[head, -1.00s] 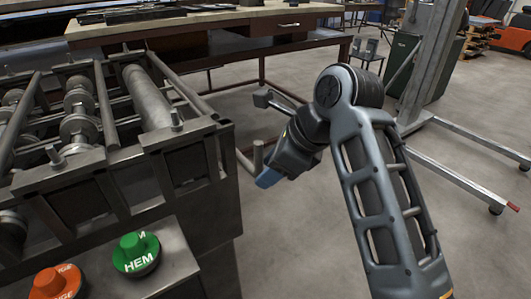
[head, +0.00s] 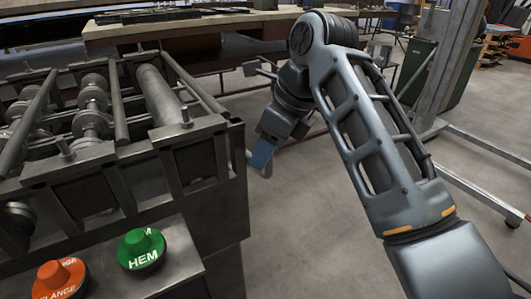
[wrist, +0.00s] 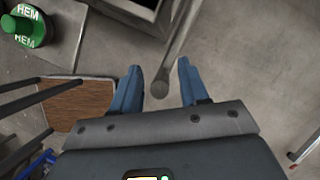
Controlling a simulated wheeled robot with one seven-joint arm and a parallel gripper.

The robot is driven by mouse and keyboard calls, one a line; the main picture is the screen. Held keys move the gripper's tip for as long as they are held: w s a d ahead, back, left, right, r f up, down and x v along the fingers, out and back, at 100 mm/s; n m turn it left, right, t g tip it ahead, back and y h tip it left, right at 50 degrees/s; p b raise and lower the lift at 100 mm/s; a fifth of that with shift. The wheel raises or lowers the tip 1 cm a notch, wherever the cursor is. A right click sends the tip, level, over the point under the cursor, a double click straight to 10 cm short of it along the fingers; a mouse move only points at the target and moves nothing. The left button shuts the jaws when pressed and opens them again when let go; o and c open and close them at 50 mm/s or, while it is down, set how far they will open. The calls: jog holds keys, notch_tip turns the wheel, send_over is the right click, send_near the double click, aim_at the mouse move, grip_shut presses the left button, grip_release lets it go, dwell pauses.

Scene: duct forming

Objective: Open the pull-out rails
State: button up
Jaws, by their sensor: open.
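The roll-forming machine (head: 215,180) stands at the left of the head view, and its dark frame corner shows at the top of the wrist view (wrist: 150,12). A grey rail bar (head: 251,163) sticks out beside the machine's right side, partly hidden by my gripper. In the wrist view the rail (wrist: 177,45) runs down from the top to a rounded end between my fingers. My gripper (wrist: 158,64) is open, with blue fingers on either side of the rail end and visible gaps. In the head view my gripper (head: 262,153) points down close to the machine.
A green HEM button (head: 141,249) and an orange FLANGE button (head: 60,279) sit at the machine's front. A workbench (head: 200,32) stands behind. A grey lift with long legs (head: 480,190) is at the right. The floor between is clear.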

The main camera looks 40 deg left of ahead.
jog(key=shift+a+f, duration=0.25)
jog(key=shift+f, duration=0.3)
grip_shut()
